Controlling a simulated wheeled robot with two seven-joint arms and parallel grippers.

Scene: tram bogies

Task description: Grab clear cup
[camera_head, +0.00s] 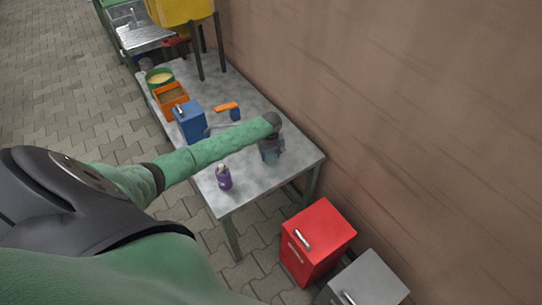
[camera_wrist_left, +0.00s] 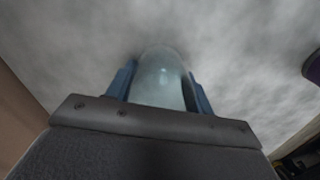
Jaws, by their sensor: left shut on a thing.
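The clear cup (camera_wrist_left: 160,82) shows in the left wrist view as a pale, see-through rounded shape between the two blue fingers of my left gripper (camera_wrist_left: 158,88). The fingers lie along both its sides, and the gripper is shut on it. In the head view my left gripper (camera_head: 271,152) is over the grey table (camera_head: 262,188), near its right end. There the cup is mostly hidden by the gripper and wrist. I cannot tell whether the cup touches the table. My right gripper is not in view.
A purple bottle (camera_head: 223,177) stands near the table's front edge. A red cabinet (camera_head: 317,240) and grey cabinet (camera_head: 368,280) stand beside the table. A brown wall borders the right.

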